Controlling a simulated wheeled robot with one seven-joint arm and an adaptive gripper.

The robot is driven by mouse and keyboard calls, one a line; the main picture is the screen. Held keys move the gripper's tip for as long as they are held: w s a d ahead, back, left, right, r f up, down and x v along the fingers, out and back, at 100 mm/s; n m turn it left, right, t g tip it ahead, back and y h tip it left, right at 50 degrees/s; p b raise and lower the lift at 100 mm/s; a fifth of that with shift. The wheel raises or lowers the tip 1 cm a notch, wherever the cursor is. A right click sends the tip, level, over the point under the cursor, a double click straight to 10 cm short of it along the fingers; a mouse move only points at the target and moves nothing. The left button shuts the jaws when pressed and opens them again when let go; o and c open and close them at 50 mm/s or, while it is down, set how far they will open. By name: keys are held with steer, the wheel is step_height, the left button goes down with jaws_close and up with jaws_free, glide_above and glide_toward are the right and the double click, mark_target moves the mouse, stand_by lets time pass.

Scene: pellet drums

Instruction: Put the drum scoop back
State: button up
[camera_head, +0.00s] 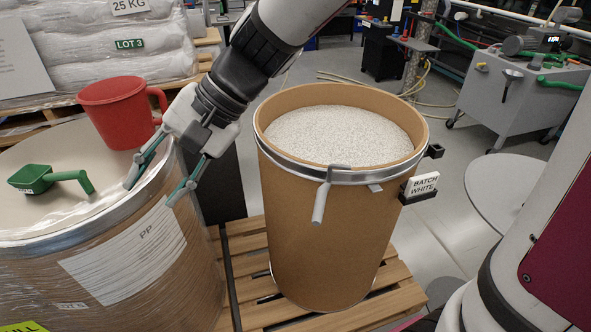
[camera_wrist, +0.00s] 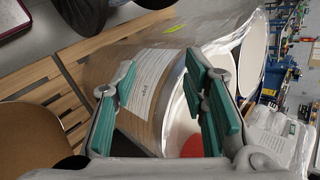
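A green scoop (camera_head: 50,180) with a small white label lies on the pale lid (camera_head: 45,215) of the wrapped drum at the left, its handle pointing right. A red jug (camera_head: 115,112) stands on the same lid, behind the scoop. An open brown drum (camera_head: 325,230) full of white pellets (camera_head: 340,133) stands at the centre. My gripper (camera_head: 149,194) is open and empty at the right edge of the wrapped drum, right of the scoop handle. In the wrist view its spread fingers (camera_wrist: 162,75) face the wrapped drum's side and label. I cannot make out the scoop there.
The open drum has a metal rim band with a lever (camera_head: 320,200) and a "BATCH WHITE" sign (camera_head: 423,185) on a holder. It stands on a wooden pallet (camera_head: 245,260). White sacks (camera_head: 110,45) are stacked behind the jug. A grey machine cart (camera_head: 520,95) stands at the back right.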

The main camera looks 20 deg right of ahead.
steer(key=s+d+n+t+h, duration=0.1)
steer(key=s+d+h, duration=0.2)
steer(key=d, duration=0.4)
steer(key=s+d+r+n+t+h, duration=0.1)
steer(key=s+d+t+h, duration=0.1)
steer(key=s+d, duration=0.3)
steer(key=s+d+n+t+h, duration=0.1)
steer(key=s+d+h, duration=0.3)
steer(key=d, duration=0.7)
steer(key=shift+r+n+t, duration=0.35)
steer(key=shift+n+t, duration=0.05)
steer(key=shift+n, duration=0.1)
steer(key=shift+d, duration=0.1)
